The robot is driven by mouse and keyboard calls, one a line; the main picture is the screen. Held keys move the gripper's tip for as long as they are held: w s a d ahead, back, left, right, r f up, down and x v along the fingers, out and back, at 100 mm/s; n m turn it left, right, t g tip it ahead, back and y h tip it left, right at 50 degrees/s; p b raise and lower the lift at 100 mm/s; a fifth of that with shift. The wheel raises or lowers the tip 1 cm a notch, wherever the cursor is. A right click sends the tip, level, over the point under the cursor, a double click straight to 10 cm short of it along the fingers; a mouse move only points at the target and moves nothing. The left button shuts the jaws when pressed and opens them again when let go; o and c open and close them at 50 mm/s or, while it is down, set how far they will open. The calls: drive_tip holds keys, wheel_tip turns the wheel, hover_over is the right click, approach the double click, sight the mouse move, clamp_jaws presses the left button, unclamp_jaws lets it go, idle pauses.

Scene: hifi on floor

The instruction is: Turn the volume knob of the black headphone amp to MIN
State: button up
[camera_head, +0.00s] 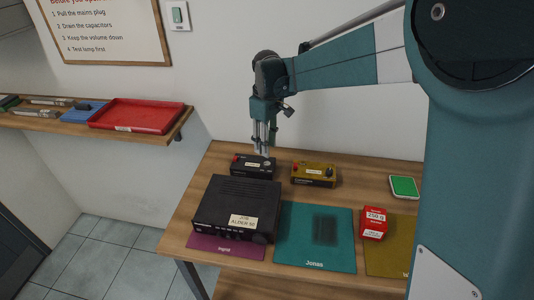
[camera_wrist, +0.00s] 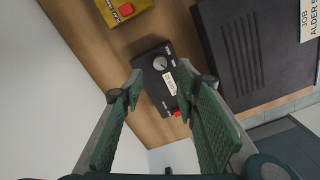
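The black headphone amp (camera_head: 240,171) is a small black box at the back left of the bench, partly hidden behind my gripper in the head view. In the wrist view the amp (camera_wrist: 150,87) shows a round grey volume knob (camera_wrist: 160,63) with a pointer line, a white label and a red part (camera_wrist: 177,113) at its other end. My gripper (camera_head: 264,154) points down over the amp. In the wrist view its fingers (camera_wrist: 160,90) are spread apart with nothing between them; whether they touch the amp is unclear.
A large black hi-fi unit (camera_head: 235,190) labelled with a job stands just in front. A gold box (camera_head: 313,174) with a red button sits to the right. A red 250 g block (camera_head: 374,222) and a green-topped pad (camera_head: 404,187) lie farther right. The teal mat (camera_head: 290,240) has free room.

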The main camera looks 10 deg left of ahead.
drive_tip(key=shift+r, duration=2.05)
drive_tip(key=s+d+r+m+t, duration=0.2)
drive_tip(key=s+d+r+m, duration=0.15)
drive_tip(key=s+d, duration=0.55)
drive_tip(key=s+d+r+m+t, duration=0.1)
drive_tip(key=s+d+r+m, duration=0.3)
drive_tip(key=d, duration=0.8)
drive_tip(key=s+d+f+m+t, duration=0.2)
drive_tip(key=s+d+f, duration=0.1)
drive_tip(key=s+d, duration=0.4)
drive_tip(key=s+d+f+m+t, duration=0.2)
drive_tip(key=s+d, duration=0.5)
drive_tip(key=s, duration=0.5)
drive_tip(key=shift+f+m+b, duration=0.4)
drive_tip(key=shift+f+m, duration=0.1)
drive_tip(key=shift+m, duration=0.15)
